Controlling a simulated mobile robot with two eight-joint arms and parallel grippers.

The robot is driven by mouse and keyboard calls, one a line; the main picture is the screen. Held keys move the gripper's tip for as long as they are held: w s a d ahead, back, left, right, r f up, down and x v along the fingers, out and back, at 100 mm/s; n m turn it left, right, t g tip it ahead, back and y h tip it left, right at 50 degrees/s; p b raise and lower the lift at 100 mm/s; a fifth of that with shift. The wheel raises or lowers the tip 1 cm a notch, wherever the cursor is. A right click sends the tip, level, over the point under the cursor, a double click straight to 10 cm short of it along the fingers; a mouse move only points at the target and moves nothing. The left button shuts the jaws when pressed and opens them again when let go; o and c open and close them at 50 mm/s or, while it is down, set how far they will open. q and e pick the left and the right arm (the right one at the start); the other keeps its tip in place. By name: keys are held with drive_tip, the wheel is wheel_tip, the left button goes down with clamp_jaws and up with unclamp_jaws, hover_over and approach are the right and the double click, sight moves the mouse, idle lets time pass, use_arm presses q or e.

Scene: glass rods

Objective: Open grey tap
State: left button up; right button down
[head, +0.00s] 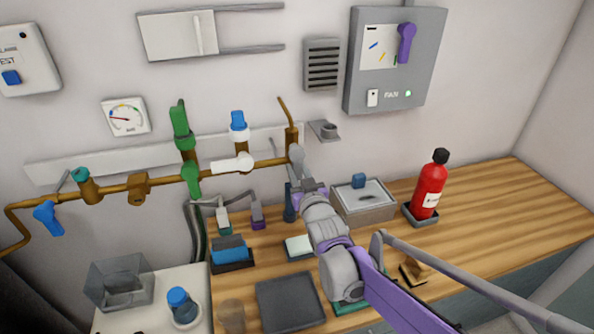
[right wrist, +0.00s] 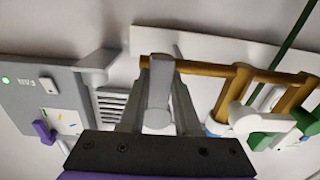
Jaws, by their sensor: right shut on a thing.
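The grey tap (right wrist: 160,85) sits at the end of the brass pipe (head: 262,163) on the wall. In the right wrist view its grey handle stands between the two fingers of my right gripper (right wrist: 160,68). My right gripper is shut on this handle. In the head view my right gripper (head: 296,156) reaches up to the pipe's right end, and its grey fingers hide most of the tap there. My left gripper is in neither view.
A green tap (head: 182,125), a blue tap (head: 238,122) and a white lever (head: 232,164) are to the left on the pipework. A small wall bracket (head: 325,129) is close on the right. A red bottle (head: 428,187) and a grey box (head: 365,205) stand on the wooden bench (head: 490,205).

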drive_tip(key=c, duration=0.6)
unclamp_jaws()
drive_tip(key=shift+s, duration=0.1)
drive_tip(key=s, duration=0.3)
drive_tip(key=s+d, duration=0.1)
drive_tip(key=s, duration=0.3)
drive_tip(key=s+d, duration=0.1)
drive_tip(key=s, duration=0.2)
drive_tip(key=shift+s+d, duration=0.1)
drive_tip(key=shift+s, duration=0.15)
